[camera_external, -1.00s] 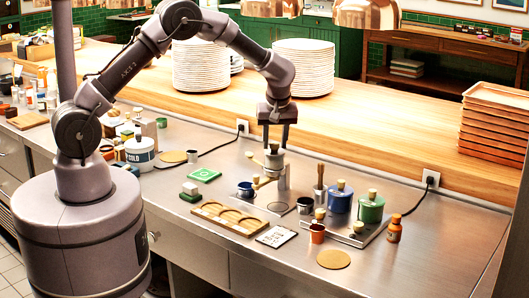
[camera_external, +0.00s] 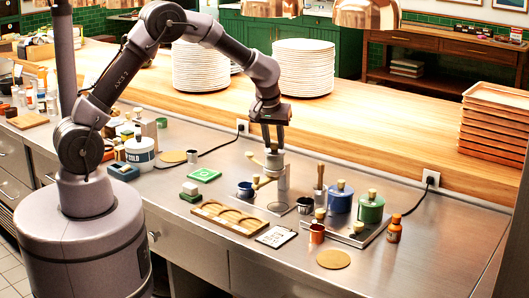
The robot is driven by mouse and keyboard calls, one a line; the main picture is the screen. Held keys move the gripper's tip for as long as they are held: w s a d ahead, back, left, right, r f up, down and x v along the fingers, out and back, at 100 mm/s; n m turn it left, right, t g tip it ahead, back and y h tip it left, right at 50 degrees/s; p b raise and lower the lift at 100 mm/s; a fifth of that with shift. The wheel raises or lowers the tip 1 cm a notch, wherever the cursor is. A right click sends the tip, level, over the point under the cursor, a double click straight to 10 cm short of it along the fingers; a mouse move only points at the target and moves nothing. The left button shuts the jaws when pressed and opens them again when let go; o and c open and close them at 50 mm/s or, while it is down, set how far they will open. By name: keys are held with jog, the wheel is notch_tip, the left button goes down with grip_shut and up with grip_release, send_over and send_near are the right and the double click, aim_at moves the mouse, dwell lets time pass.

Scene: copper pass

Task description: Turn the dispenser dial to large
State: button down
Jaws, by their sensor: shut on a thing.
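The dispenser (camera_external: 274,163) is a grey metal cylinder on a stand in the middle of the steel counter, with pale wooden parts at its front left. Its dial (camera_external: 274,149) is a small pale knob on top. My gripper (camera_external: 272,147) points down from above and its fingers are shut on the dial. The fingers hide part of the dial, and its size marks are too small to read.
A blue mug (camera_external: 245,189) stands close to the left of the dispenser. A wooden tray (camera_external: 229,217) lies in front. Blue (camera_external: 341,199) and green (camera_external: 370,208) canisters stand to the right. Plate stacks (camera_external: 303,68) stand behind on the wooden ledge.

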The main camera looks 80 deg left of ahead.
jog(key=m+t, duration=0.1)
jog(key=m, duration=0.1)
jog(key=shift+s+m+h, duration=0.1)
jog(key=shift+m+h, duration=0.2)
jog(key=shift+m, duration=0.1)
jog(key=m+t+h, duration=0.1)
jog(key=m, duration=0.2)
jog(key=shift+a+m, duration=0.15)
jog(key=shift+m, duration=0.15)
jog(key=m+h+b, duration=0.1)
jog(key=m+b, duration=0.1)
jog(key=m, duration=0.1)
jog(key=shift+f+t, duration=0.15)
jog(key=shift+t, duration=0.15)
jog(key=shift+s+a+m+h+b, duration=0.1)
jog(key=shift+m+h+b, duration=0.75)
jog(key=shift+m, duration=0.95)
jog(key=c, duration=1.2)
grip_release()
jog(key=shift+o, duration=0.2)
